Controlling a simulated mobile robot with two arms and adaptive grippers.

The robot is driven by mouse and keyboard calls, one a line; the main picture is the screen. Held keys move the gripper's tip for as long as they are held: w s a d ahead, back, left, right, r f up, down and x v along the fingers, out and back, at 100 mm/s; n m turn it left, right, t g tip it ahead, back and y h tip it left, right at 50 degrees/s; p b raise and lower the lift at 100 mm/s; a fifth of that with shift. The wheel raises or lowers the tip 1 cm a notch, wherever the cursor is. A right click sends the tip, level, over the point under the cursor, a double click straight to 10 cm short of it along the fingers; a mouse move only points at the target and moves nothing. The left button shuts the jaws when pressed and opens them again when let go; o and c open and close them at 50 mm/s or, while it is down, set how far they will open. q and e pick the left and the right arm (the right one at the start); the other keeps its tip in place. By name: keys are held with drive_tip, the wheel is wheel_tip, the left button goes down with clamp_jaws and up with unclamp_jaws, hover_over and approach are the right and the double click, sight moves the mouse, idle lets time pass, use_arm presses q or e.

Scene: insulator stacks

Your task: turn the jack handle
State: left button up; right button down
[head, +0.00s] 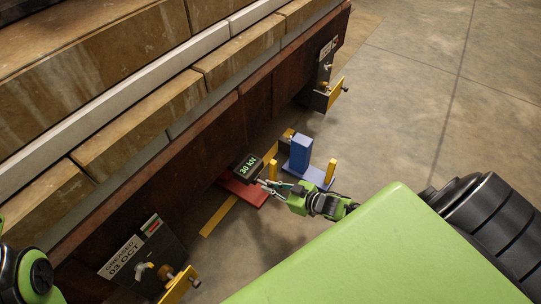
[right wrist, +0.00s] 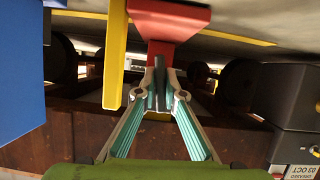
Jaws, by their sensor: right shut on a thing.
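The red jack (head: 250,194) stands on the floor at the lower edge of the dark steel beam. A black display reading 30 kN (head: 247,166) sits just above it. My right gripper (head: 266,184) reaches in from the right, low beside the jack. In the right wrist view, the red jack body (right wrist: 168,22) is at top centre. There my right gripper (right wrist: 160,90) is shut on a narrow dark part, the jack handle (right wrist: 160,72), directly in front of the red body. The fingertips hide much of the handle. My left gripper is not in view; only part of the left arm shows.
A blue block with a blue base (head: 301,152) and yellow posts (head: 331,171) stands close right of the jack. Brackets with yellow plates hang at the beam's near end (head: 180,287) and far end (head: 334,93). Open concrete floor (head: 410,100) lies to the right.

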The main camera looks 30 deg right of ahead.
idle(0.9)
drive_tip(key=c, duration=2.1)
unclamp_jaws()
drive_tip(key=shift+c, duration=0.2)
drive_tip(key=v, duration=1.2)
drive_tip(key=shift+d, duration=0.1)
